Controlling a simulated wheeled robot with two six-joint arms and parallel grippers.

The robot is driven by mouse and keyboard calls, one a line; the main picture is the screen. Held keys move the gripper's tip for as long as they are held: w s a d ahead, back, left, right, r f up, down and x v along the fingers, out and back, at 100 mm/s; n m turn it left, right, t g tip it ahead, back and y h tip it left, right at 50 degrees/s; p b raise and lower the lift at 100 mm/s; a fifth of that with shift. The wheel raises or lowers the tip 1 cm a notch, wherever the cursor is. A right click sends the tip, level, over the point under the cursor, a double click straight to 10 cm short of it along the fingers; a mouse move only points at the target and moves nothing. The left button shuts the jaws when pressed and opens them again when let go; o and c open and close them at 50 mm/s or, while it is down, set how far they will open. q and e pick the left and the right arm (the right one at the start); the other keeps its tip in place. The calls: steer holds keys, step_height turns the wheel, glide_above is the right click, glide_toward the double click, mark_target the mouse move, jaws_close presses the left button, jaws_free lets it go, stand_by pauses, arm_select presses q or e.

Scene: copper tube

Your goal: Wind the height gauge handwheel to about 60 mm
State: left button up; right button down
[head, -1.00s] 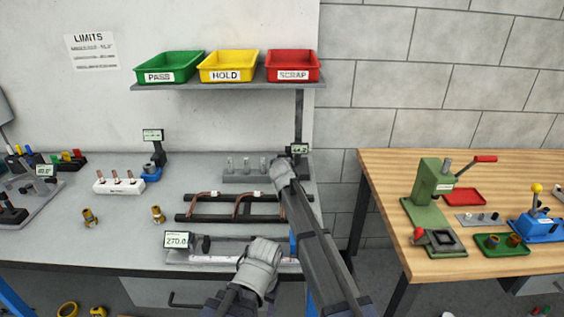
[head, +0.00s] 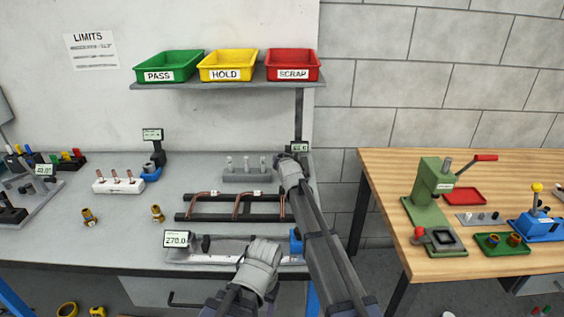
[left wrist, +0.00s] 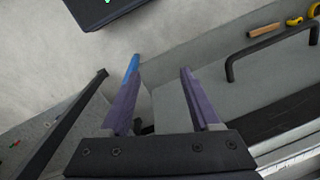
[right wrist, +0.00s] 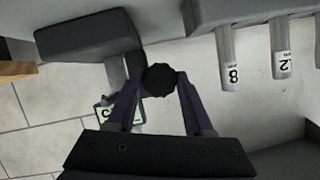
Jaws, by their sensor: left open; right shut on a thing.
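The height gauge's dark post (head: 299,118) stands at the back right of the grey bench, with its small display (head: 299,147) behind my right arm; I cannot read its digits. In the right wrist view, the black round handwheel (right wrist: 158,79) sits between the fingertips of my right gripper (right wrist: 160,84), which is shut on it. The display shows partly behind a finger there (right wrist: 107,114). My right gripper's fingers are hidden in the head view. My left gripper (left wrist: 159,68) is open and empty in the left wrist view, above the bench's front edge.
A dark rack with copper tubes (head: 178,216) and a gauge with a 270.0 display (head: 176,239) lie in front of the height gauge. A grey block with pins (head: 246,178) stands just left of it. A shelf with three trays (head: 228,86) hangs above.

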steer(key=m, duration=0.1)
steer(key=m+y+b, duration=0.1)
steer(key=m+y, duration=0.1)
steer(key=shift+d+f+t+b, duration=0.1)
steer(key=shift+f+t+b, duration=0.2)
steer(key=shift+b, duration=0.1)
steer(key=shift+r+m+t+y+b, duration=0.1)
steer(key=shift+m+t+y+b, duration=0.1)
steer(key=shift+m+y+b, duration=0.55)
steer(key=shift+m+t+y+b, duration=0.2)
steer(key=shift+m+b, duration=0.25)
steer(key=shift+m, duration=0.6)
steer(key=shift+c, duration=1.6)
jaws_free()
steer(key=shift+s+r, duration=0.1)
steer(key=p+v, duration=0.1)
steer(key=v, duration=0.6)
steer(key=shift+s+d, duration=0.15)
steer(key=shift+s, duration=0.15)
